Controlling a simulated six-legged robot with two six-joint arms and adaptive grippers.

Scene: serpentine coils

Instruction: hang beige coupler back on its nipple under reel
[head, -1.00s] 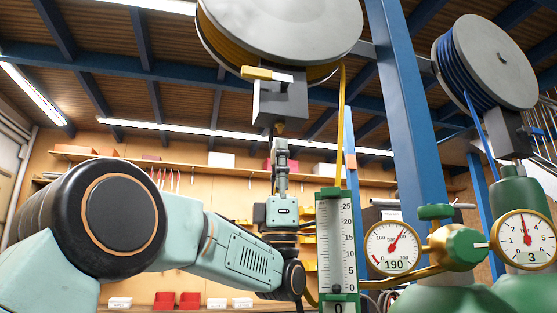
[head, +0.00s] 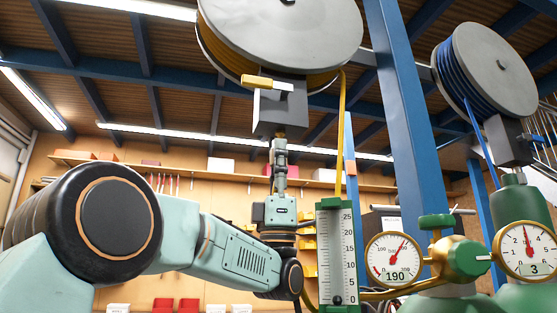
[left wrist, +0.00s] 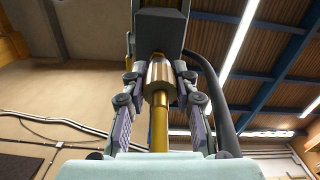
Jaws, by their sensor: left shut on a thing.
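The beige coupler (left wrist: 160,76) is a beige-gold metal sleeve with a yellow hose running down from it in the left wrist view. My left gripper (left wrist: 160,84) is shut on it, with a finger on each side. In the head view my left gripper (head: 279,146) points up, just below the grey block under the near reel (head: 282,35). A small brass part (head: 279,133) shows between block and fingertips. The nipple is not clearly visible; I cannot tell whether the coupler is seated on it. My right gripper is not in view.
The grey block (head: 282,110) has a yellow lever (head: 258,81). A yellow hose (head: 341,130) hangs right of my gripper. A green flow gauge (head: 337,255), round dials and green cylinders stand close at the right. A blue post (head: 400,130) rises behind.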

